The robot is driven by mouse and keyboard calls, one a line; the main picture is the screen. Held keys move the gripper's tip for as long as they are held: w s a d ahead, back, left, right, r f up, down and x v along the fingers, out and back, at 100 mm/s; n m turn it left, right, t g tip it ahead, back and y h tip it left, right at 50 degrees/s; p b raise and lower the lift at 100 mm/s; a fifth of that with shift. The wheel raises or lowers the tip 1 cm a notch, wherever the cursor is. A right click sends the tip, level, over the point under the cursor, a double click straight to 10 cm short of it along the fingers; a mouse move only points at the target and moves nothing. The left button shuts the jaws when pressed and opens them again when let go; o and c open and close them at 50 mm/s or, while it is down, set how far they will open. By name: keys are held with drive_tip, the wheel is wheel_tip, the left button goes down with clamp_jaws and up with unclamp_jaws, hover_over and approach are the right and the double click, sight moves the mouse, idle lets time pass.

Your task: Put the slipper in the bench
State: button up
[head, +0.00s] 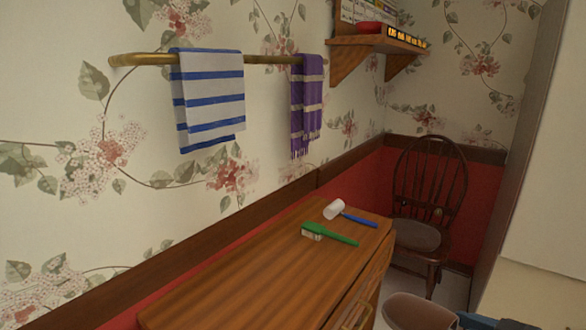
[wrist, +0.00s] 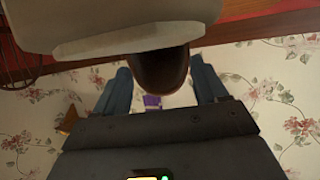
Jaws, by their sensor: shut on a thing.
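A brown slipper (head: 420,310) shows at the bottom right edge of the head view, partly cut off. My gripper (wrist: 162,72) is shut on it, with a blue finger on each side of its dark brown part (wrist: 160,70) in the wrist view. Only a blue bit of the gripper shows at the bottom of the head view. A wooden piece of furniture (head: 240,275) with a flat top and a front handle stands along the wall, left of the slipper. I cannot tell whether this is the bench; no other bench shows.
A green brush (head: 335,236) and a blue-handled white brush (head: 350,217) lie on the wooden top; its near part is clear. A dark chair (head: 425,200) stands in the corner. Towels (head: 208,100) hang on a brass rail above. A pale surface (head: 545,200) fills the right side.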

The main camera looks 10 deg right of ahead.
drive_tip(key=w+a+f+m+t+h, duration=0.25)
drive_tip(key=a+f+m+h, duration=0.35)
drive_tip(key=a+f, duration=0.6)
drive_tip(key=s+f, duration=0.3)
drive_tip(key=f, duration=0.4)
drive_tip(key=shift+s+d+g, duration=0.35)
drive_tip(key=shift+d, duration=0.05)
drive_tip(key=shift+f, duration=0.1)
